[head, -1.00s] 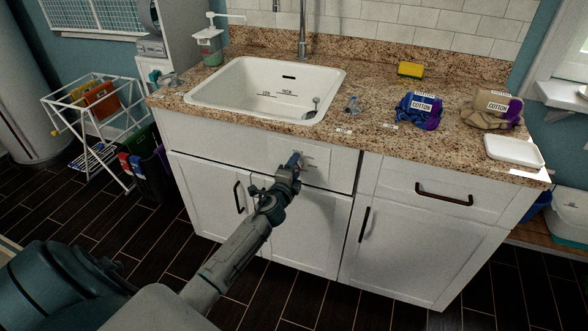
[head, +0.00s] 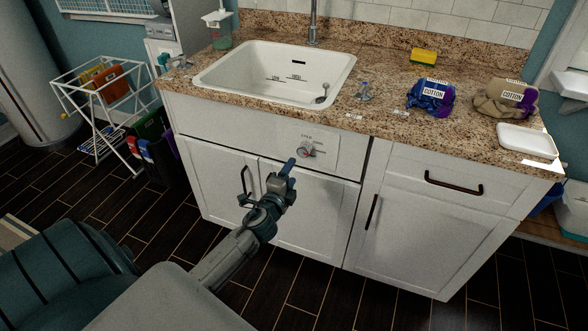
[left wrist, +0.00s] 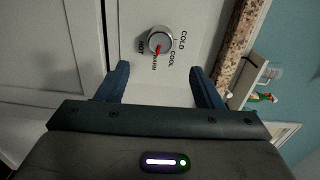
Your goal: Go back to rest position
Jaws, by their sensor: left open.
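My left gripper (head: 268,182) is open and empty in front of the white sink cabinet (head: 220,186), below the control panel. A round knob (head: 305,149) sits on the panel above and to the right of the gripper. In the left wrist view the knob (left wrist: 158,41) shows with a red pointer, at or near WARM, with HOT, COOL and COLD printed around it. The two fingers of my left gripper (left wrist: 160,84) stand apart there, with the knob beyond them and not touched. My right gripper is not in view.
The granite counter (head: 388,123) holds a white sink (head: 215,81), blue cloth (head: 431,97), tan cloth (head: 503,98), a yellow sponge (head: 424,56) and a white dish (head: 527,140). A drying rack (head: 128,117) stands at the left. Dark floor lies before the cabinet.

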